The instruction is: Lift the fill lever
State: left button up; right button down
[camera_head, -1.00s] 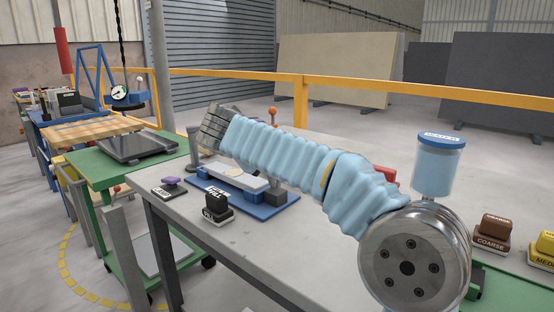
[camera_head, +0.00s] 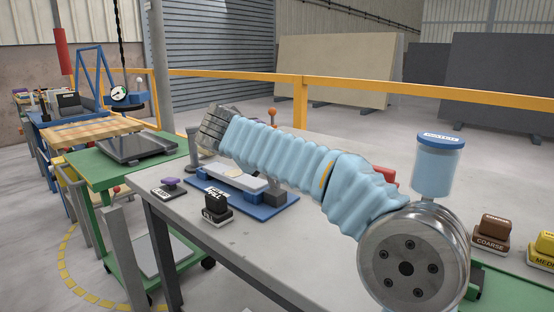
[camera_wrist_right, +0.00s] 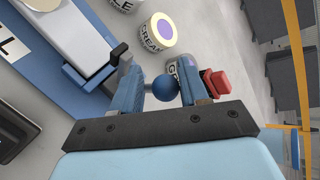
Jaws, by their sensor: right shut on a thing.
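My right arm comes in from the right in the head view and reaches over the table, with the gripper's dark grey body (camera_head: 212,128) at its far end. In the right wrist view, my right gripper (camera_wrist_right: 163,72) has its two blue fingers shut on a round blue knob (camera_wrist_right: 166,89), which sits between them. A thin pale rod shows beside the knob. The blue base with a pale slab (camera_head: 270,210) lies on the table below the arm, and its FILL label is partly covered. The lever's lower part is hidden. My left gripper is not in view.
A black block (camera_head: 216,210) and a purple-handled block (camera_head: 171,187) stand on the grey table (camera_head: 262,256). A blue-lidded jar (camera_head: 440,165) and a COARSE block (camera_head: 491,232) are at the right. The wrist view shows a CREAM tin (camera_wrist_right: 158,32) and a red block (camera_wrist_right: 217,83) near the fingers.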

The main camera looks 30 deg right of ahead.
jog(key=shift+w+a+f, duration=0.15)
jog(key=shift+a+f, duration=0.15)
jog(key=shift+f, duration=0.2)
jog(key=c, duration=0.8)
grip_release()
jog(key=shift+o, duration=1)
jog(key=shift+w, duration=0.1)
jog(key=shift+w+f, duration=0.1)
jog(key=shift+w, duration=0.1)
jog(key=shift+s+d, duration=0.1)
jog(key=shift+s, duration=0.05)
jog(key=shift+s+a+r, duration=0.15)
jog(key=shift+a+r, duration=0.1)
jog(key=shift+r, duration=0.15)
jog(key=v, duration=1.3)
